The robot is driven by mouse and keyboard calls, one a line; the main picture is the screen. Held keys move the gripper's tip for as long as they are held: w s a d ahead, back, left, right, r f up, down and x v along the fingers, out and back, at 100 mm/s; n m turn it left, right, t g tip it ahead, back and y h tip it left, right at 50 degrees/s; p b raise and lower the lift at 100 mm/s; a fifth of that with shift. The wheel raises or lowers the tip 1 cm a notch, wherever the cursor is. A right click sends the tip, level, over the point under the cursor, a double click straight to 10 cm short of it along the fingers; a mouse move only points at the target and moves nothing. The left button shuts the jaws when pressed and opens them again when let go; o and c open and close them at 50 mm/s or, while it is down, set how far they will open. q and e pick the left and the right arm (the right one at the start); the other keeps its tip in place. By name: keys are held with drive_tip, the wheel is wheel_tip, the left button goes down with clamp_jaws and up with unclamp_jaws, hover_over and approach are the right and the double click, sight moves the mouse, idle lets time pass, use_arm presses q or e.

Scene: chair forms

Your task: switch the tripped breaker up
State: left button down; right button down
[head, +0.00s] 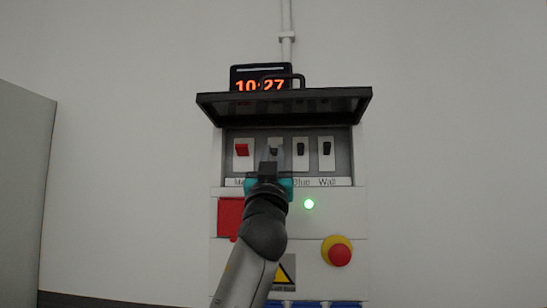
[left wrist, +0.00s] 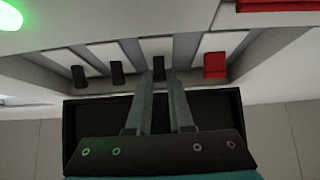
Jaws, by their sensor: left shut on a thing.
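A row of switches sits in the recess of a wall panel (head: 217,200). In the head view it has a red switch (head: 241,150) at left and black switches (head: 301,149) and (head: 326,148) at right. My left gripper (head: 272,155) is in front of the second switch from the left and mostly hides it. In the left wrist view, with the row reversed, my left gripper (left wrist: 160,85) has its fingers on both sides of a black switch lever (left wrist: 158,66) beside the red one (left wrist: 215,65). It is shut on that lever. My right gripper is not in view.
A dark cover (head: 285,103) with a handle is raised above the switches. A clock (head: 261,80) reading 10:27 is behind it. Below are a green light (head: 309,204), a red-and-yellow emergency button (head: 338,252) and a red block (head: 229,217). A grey cabinet (head: 25,190) stands at left.

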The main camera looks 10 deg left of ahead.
use_arm(q)
drive_tip(key=shift+r+g, duration=0.1)
drive_tip(key=shift+g, duration=0.2)
drive_tip(key=shift+r+g, duration=0.1)
drive_tip(key=shift+g, duration=0.3)
drive_tip(key=shift+r+g, duration=0.4)
drive_tip(key=shift+g, duration=0.6)
drive_tip(key=shift+r+g, duration=0.2)
drive_tip(key=shift+g, duration=0.7)
drive_tip(key=c, duration=0.8)
unclamp_jaws()
